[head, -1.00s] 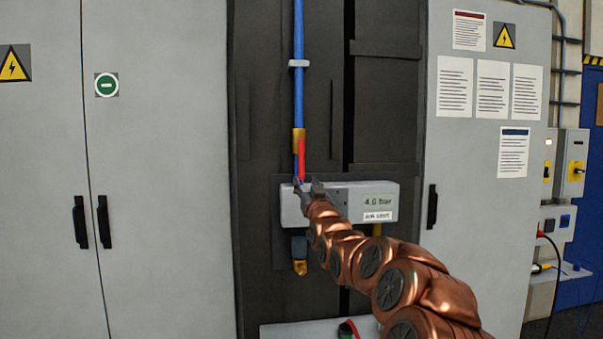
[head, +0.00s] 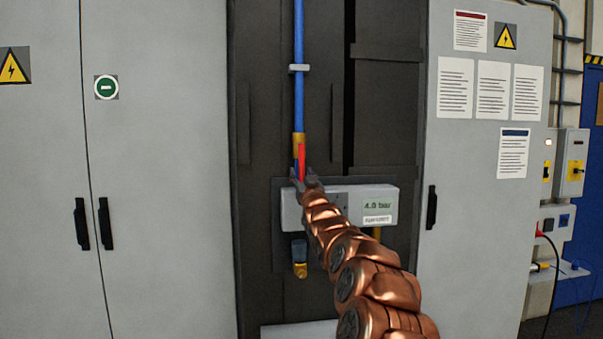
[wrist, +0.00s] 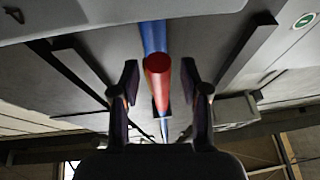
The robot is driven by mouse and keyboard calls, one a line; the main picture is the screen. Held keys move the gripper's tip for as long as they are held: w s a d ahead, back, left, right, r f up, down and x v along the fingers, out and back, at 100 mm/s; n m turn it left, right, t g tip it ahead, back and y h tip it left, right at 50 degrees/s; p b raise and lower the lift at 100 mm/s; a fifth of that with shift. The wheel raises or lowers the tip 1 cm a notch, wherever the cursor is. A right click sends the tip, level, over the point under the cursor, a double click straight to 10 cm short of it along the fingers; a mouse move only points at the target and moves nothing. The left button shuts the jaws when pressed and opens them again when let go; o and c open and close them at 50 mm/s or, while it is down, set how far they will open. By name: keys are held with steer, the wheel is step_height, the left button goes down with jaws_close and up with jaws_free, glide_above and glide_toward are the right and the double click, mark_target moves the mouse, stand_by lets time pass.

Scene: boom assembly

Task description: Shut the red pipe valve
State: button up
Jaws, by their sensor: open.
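The red valve lever (head: 301,157) sits in front of the brass valve body (head: 298,141) on the vertical blue pipe (head: 298,100). It runs roughly along the pipe. In the wrist view the red lever (wrist: 158,72) shows its round end toward me, between my fingers, with a visible gap on each side. My gripper (head: 305,178) is open at the lower end of the lever. The open fingers also show in the wrist view (wrist: 160,90). The gripper partly hides the lever's lower end in the head view.
A pale box (head: 376,200) with a display reading about 4.0 bar lies right behind and beside my gripper. A brass-ended fitting (head: 299,258) hangs below it. Grey cabinets (head: 160,190) stand at the left, and another cabinet (head: 480,220) stands at the right.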

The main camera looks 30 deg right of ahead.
steer(key=shift+w+r, duration=0.1)
steer(key=shift+w, duration=0.1)
steer(key=shift+d, duration=0.1)
jaws_close()
stand_by(0.6)
